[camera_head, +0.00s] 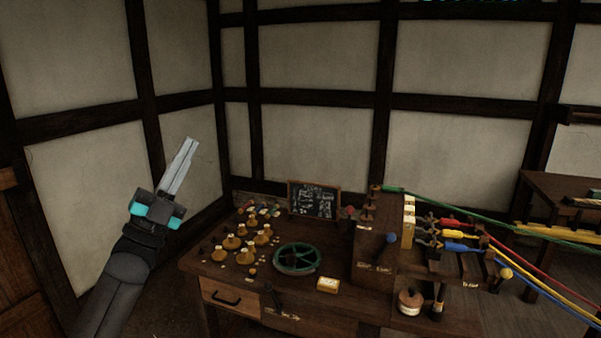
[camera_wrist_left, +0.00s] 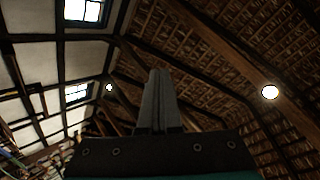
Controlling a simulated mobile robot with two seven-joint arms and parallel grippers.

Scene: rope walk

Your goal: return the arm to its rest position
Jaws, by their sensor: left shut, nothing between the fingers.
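My left arm comes in from the lower left in the head view. My left gripper (camera_head: 188,146) points upward, raised in front of the pale wall panels and left of the workbench. Its two fingers are shut together with nothing between them. In the left wrist view the closed fingers (camera_wrist_left: 158,76) point up toward the timber roof. My right gripper does not show in either view.
A wooden workbench (camera_head: 240,284) carries a green handwheel (camera_head: 297,259), several small brass-coloured pieces, a chalkboard (camera_head: 314,200) and a wooden block with levers. Coloured ropes (camera_head: 520,270) stretch from it to the right. The space around my left gripper is clear.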

